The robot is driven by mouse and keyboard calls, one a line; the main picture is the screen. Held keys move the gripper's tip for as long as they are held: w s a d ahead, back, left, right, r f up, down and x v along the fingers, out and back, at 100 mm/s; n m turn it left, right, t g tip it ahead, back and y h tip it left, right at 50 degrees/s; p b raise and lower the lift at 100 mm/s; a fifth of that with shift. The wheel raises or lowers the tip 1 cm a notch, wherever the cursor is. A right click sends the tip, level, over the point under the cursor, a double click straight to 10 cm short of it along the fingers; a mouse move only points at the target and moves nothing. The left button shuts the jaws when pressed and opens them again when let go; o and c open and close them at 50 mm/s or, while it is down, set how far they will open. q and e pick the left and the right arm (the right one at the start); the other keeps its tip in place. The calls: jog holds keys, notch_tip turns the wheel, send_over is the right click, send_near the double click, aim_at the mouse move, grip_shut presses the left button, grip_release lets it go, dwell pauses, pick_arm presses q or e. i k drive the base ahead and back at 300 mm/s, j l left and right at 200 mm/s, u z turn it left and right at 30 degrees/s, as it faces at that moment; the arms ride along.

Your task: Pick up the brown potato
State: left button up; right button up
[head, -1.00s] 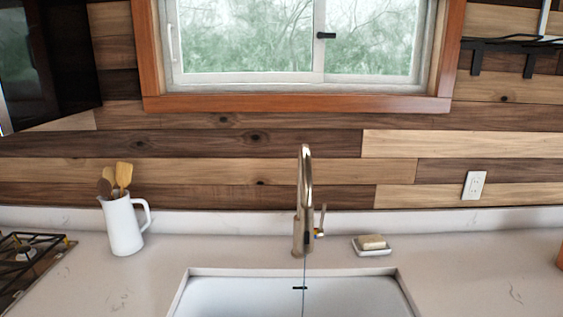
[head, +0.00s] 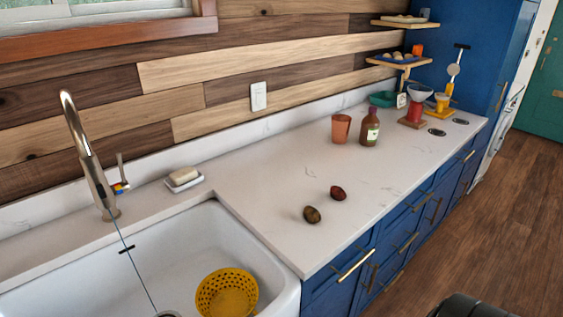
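In the head view, two small potato-like things lie close together, apart from each other, on the white counter (head: 262,200) right of the sink. The nearer one, the brown potato (head: 312,214), looks dull olive-brown. The other, a reddish-brown potato (head: 338,193), lies just behind and to the right of it. Neither gripper is in view.
The white sink (head: 120,265) holds a yellow colander (head: 227,293). A gold faucet (head: 85,150) and a soap dish (head: 184,182) stand behind it. An orange cup (head: 341,128), a brown bottle (head: 370,128) and a red-based scale (head: 413,108) stand farther back. The counter around the potatoes is clear.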

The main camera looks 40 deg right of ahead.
aim_at(311, 215)
jog(key=l+z, duration=0.15)
jog(key=z, duration=1.25)
jog(key=k+l, duration=0.05)
